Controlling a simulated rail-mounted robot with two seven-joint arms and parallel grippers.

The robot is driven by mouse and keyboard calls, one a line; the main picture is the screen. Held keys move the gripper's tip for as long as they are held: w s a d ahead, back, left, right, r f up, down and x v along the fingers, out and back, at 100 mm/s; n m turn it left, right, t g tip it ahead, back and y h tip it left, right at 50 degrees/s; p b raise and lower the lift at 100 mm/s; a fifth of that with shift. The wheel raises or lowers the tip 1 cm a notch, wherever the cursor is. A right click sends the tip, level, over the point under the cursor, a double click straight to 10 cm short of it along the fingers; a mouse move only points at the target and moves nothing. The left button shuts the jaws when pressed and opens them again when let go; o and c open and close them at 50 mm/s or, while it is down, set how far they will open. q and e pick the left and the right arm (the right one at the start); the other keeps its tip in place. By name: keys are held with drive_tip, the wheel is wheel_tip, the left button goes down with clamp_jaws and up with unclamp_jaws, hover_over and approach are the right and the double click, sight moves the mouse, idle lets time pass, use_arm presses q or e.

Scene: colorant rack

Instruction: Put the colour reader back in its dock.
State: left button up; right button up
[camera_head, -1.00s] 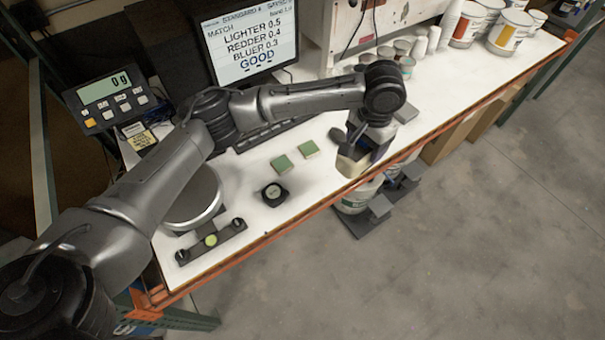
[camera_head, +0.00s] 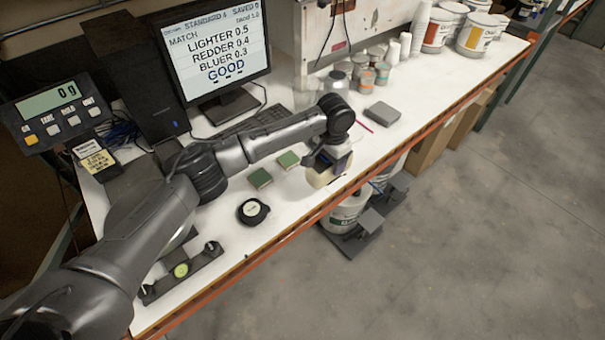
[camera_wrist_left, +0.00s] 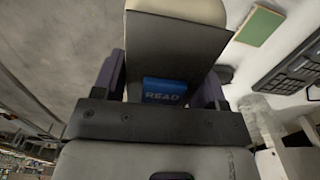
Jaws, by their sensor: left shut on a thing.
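My left gripper (camera_head: 327,162) is shut on the colour reader and holds it near the front edge of the white bench. In the head view the reader (camera_head: 318,178) shows as a cream rounded body, partly hidden by the gripper. In the left wrist view the reader (camera_wrist_left: 165,90) has a blue button marked READ and a dark grey face, between the jaws (camera_wrist_left: 157,88). A dark bar with two end posts and a green disc (camera_head: 181,271) lies at the near left of the bench. I cannot tell for certain whether it is the dock. My right gripper is not in view.
A round black puck (camera_head: 253,210) and two green chips (camera_head: 260,178) lie left of the gripper. A grey box (camera_head: 382,113) stands behind it. A monitor (camera_head: 213,48) and keyboard (camera_head: 250,122) are at the back. Pails (camera_head: 347,212) stand below the front edge.

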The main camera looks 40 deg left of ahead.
use_arm(q)
drive_tip(key=shift+s+a+f, duration=0.35)
drive_tip(key=shift+a+f, duration=0.65)
drive_tip(key=shift+f, duration=0.3)
drive_tip(key=shift+s+a+f, duration=0.4)
drive_tip(key=shift+a+f, duration=0.65)
drive_tip(key=shift+f, duration=0.25)
drive_tip(key=shift+s+a+f, duration=0.35)
drive_tip(key=shift+a+f, duration=0.65)
drive_tip(key=shift+f, duration=0.3)
drive_tip(key=o, duration=1.5)
drive_tip(key=shift+f, duration=0.15)
wheel_tip(320, 180, up, 11)
drive_tip(key=shift+r, duration=0.15)
drive_tip(key=shift+o, duration=0.3)
drive_tip(key=shift+r, duration=0.5)
